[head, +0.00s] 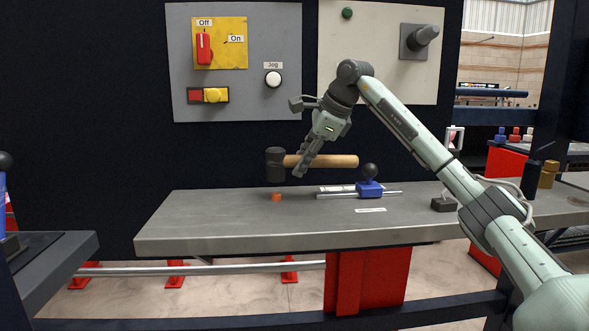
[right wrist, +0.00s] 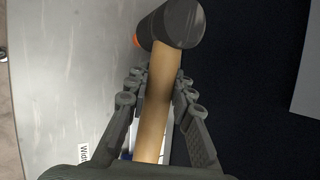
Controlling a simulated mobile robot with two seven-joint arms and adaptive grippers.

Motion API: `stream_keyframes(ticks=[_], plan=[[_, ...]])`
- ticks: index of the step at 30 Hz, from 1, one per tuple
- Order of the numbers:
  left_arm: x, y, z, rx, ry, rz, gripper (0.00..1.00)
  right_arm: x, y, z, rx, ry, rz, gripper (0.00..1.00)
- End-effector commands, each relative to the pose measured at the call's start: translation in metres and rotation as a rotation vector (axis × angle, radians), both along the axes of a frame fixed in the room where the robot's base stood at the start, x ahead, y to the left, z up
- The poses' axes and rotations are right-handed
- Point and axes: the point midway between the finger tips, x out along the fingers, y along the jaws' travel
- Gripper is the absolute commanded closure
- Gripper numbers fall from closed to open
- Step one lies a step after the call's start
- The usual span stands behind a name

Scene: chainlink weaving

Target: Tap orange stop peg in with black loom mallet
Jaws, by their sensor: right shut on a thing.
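The black loom mallet has a black head (head: 275,165) and a wooden handle (head: 340,161). My right gripper (head: 301,170) is shut on the handle and holds the mallet level above the table. The mallet also shows in the right wrist view (right wrist: 157,105), its handle between the fingers. The orange stop peg (head: 277,197) stands on the grey table just below the mallet head, with a small gap between them. In the right wrist view a sliver of the peg (right wrist: 136,41) shows beside the head, which hides the rest. My left gripper is not in view.
A blue block with a black knob (head: 369,187) sits on a rail at the right of the peg. The grey table (head: 190,215) is clear at the left. A control panel (head: 235,95) with switches stands behind. A small stand (head: 445,204) is at the right.

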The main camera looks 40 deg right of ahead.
Motion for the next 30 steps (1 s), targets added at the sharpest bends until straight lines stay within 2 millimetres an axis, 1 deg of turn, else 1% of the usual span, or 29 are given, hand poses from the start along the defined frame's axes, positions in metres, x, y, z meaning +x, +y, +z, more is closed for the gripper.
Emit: stream_keyframes(ticks=[9,15,20,30], plan=[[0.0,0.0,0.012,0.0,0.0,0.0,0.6,0.001,0.0,0.03,0.001,-0.007,0.001,1.0],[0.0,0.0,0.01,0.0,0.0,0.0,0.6,0.001,0.0,0.046,0.001,-0.006,0.001,1.0],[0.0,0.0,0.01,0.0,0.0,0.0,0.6,0.0,0.0,0.052,0.001,-0.003,0.001,1.0],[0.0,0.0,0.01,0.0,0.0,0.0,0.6,0.0,0.0,0.052,0.001,-0.003,0.0,1.0]])
